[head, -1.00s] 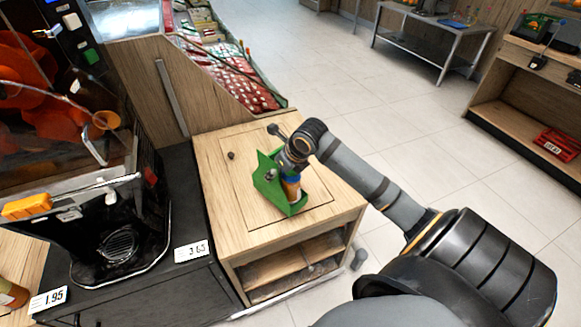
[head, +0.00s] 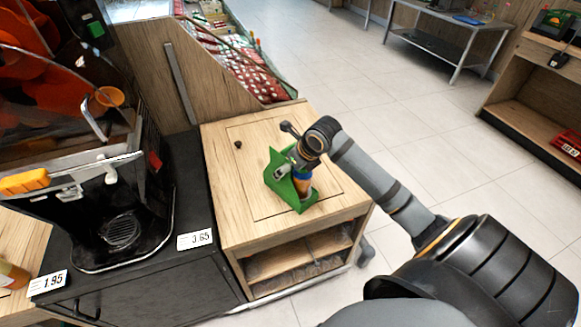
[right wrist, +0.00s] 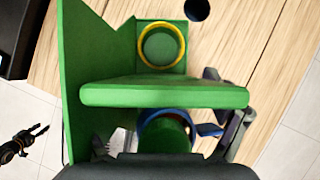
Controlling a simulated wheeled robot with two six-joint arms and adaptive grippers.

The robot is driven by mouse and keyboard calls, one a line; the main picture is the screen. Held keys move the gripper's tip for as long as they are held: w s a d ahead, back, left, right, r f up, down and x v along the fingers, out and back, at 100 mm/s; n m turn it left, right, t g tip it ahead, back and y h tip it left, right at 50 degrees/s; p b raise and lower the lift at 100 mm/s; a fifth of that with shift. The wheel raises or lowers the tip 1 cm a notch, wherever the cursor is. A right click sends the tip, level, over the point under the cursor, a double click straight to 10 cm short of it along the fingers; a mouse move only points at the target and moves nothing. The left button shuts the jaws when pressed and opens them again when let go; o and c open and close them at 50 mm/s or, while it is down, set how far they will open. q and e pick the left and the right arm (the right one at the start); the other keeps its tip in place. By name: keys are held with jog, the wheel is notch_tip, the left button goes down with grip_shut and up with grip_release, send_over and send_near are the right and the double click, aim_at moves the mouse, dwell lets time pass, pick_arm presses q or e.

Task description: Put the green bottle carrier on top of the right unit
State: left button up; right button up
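The green bottle carrier (head: 275,162) rests upright on the top of the light wooden right unit (head: 228,215). It also shows in the right wrist view (right wrist: 85,60), its handle bar crossing the picture. An orange bottle with a blue part (head: 302,184) stands in it. A yellow-rimmed round item (right wrist: 160,46) and a blue ring (right wrist: 165,118) show inside it. My right gripper (head: 285,152) is at the carrier, its fingers spread apart and apparently open. Finger contact is unclear. What looks like my left gripper (right wrist: 38,142) is small at the left of the wrist view; its opening is unclear.
The black counter (head: 205,270) with the orange juicer (head: 120,230) adjoins the unit on the left. A produce bin (head: 235,70) stands behind the unit. The unit's top is clear around the carrier, apart from a small dark hole (head: 238,145). Open floor lies to the right.

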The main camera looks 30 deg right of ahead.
jog(key=shift+s+d+r, duration=0.1)
jog(key=shift+r, duration=0.3)
jog(key=p+v, duration=0.2)
jog(key=v, duration=0.4)
jog(key=shift+s+d+r, duration=0.15)
jog(key=shift+r, duration=0.15)
jog(key=shift+p+v, duration=0.65)
jog(key=shift+v, duration=0.15)
jog(key=p+v, duration=0.3)
jog(key=p, duration=0.3)
jog(key=shift+r, duration=0.15)
jog(key=shift+p, duration=0.45)
jog(key=shift+a, duration=0.25)
